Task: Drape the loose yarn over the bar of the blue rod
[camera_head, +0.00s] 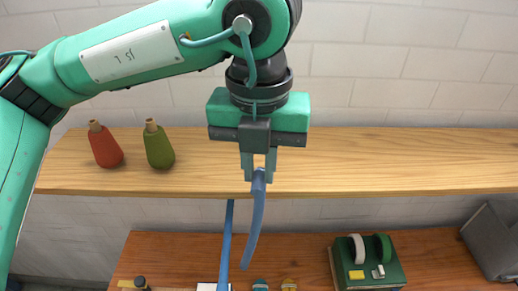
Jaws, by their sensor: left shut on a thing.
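My left gripper (259,175) points straight down in front of the wooden shelf, shut on the top of a limp, grey-blue strand that looks like the loose yarn (252,227). The yarn hangs below the fingers, its lower end bending a little to the left. The blue rod (226,245) stands just left of the yarn, rising from near the bottom edge to just below the shelf front. Its bar is not clear in this view. The yarn and rod look apart, but I cannot judge their depth. My right gripper is not in view.
On the lower brown table (175,255) are a green box-like device (367,265) and a grey bin (492,243). Small items line the bottom edge.

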